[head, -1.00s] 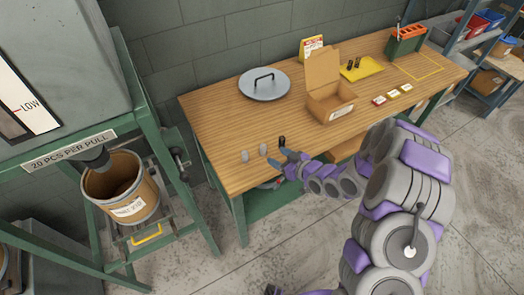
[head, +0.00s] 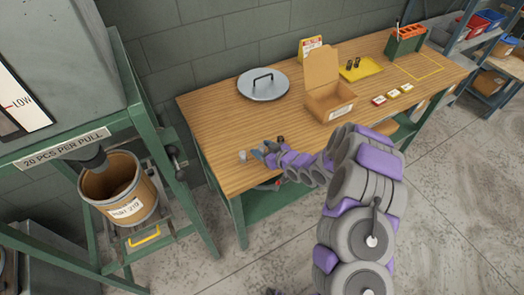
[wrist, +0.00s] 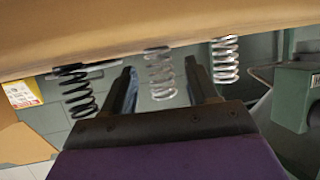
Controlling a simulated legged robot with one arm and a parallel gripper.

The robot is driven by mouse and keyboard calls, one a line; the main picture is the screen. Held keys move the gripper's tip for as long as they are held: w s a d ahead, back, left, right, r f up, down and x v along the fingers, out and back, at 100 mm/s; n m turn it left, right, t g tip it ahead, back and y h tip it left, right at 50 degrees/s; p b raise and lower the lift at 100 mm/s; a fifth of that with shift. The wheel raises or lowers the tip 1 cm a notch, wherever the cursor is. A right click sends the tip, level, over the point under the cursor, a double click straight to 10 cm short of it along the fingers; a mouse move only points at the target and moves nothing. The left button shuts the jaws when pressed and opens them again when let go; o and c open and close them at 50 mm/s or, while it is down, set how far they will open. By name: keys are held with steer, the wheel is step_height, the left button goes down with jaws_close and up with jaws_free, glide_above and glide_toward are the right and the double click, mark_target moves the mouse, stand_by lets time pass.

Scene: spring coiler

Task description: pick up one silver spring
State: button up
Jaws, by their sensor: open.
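My gripper (head: 262,152) is at the front left of the wooden workbench (head: 215,125), low over its top. In the wrist view, which is upside down, my gripper (wrist: 163,78) is open, with a silver spring (wrist: 160,75) between its two fingers. I cannot tell if they touch it. In the head view my gripper hides that spring. A second silver spring (wrist: 225,60) stands to the right in the wrist view and at left in the head view (head: 242,156). A black spring (wrist: 78,92) stands on the other side, also in the head view (head: 281,139).
A grey lid (head: 263,85) and an open cardboard box (head: 330,100) stand farther back on the bench. A yellow mat (head: 360,68) holds dark springs.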

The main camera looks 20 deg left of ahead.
steer(key=shift+a+f, duration=0.1)
steer(key=shift+a, duration=0.2)
steer(key=shift+c, duration=0.5)
steer(key=c, duration=0.9)
